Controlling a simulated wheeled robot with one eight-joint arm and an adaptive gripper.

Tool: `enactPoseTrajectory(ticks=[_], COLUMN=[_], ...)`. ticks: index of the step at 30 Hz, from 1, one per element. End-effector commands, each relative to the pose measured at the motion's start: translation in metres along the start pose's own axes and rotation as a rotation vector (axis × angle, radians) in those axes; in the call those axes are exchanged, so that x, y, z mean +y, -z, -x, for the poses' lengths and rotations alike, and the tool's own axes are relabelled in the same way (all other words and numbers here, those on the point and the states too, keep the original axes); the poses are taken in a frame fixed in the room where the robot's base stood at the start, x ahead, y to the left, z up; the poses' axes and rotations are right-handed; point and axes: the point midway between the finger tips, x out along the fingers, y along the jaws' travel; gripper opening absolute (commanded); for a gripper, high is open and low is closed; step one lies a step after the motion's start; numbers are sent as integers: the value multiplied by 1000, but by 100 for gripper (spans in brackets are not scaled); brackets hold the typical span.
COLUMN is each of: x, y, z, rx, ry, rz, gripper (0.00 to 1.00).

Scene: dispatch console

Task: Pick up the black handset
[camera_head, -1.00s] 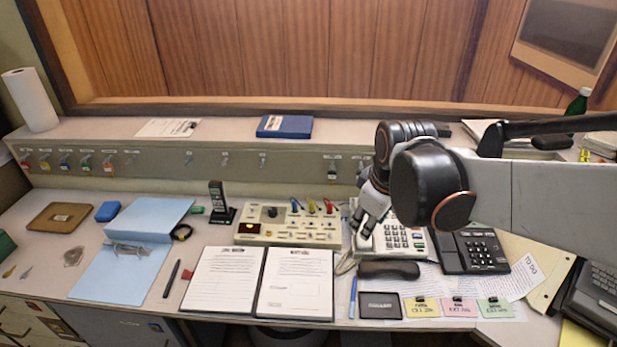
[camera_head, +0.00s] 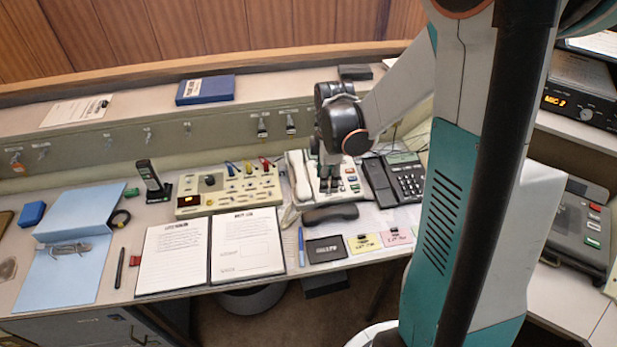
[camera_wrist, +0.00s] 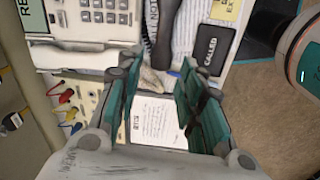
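A black handset (camera_head: 330,214) lies loose on the desk in front of the beige keypad phone (camera_head: 335,176). In the wrist view the handset (camera_wrist: 163,38) runs from the top edge down to just beyond my fingers. My gripper (camera_head: 330,186) is over the beige phone in the head view, behind the handset and apart from it. In the wrist view my gripper (camera_wrist: 160,68) is open, with nothing between the fingers. Another black handset sits on the black desk phone (camera_head: 405,178) to the right.
A black "CALLED" plate (camera_head: 326,249), a blue pen (camera_head: 301,246) and sticky notes (camera_head: 365,243) lie in front of the handset. An open folder of papers (camera_head: 212,246) is to the left. A switch panel (camera_head: 228,190) and an upright cordless phone (camera_head: 151,178) stand further left.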

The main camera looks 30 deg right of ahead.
Motion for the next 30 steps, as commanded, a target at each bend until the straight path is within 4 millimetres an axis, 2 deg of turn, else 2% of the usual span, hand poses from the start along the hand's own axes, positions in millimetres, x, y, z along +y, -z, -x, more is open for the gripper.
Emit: enactPoseTrajectory(ticks=[4, 11, 18, 21, 30], x=[2, 1, -2, -3, -4], y=[-11, -15, -16, -16, -16], z=[-18, -40, -86, -100, -117], rx=[-4, -4, -4, -4, -4], ry=[43, 59, 58, 58, 57], rz=[80, 116, 115, 115, 114], gripper=[35, 35, 35, 35, 35])
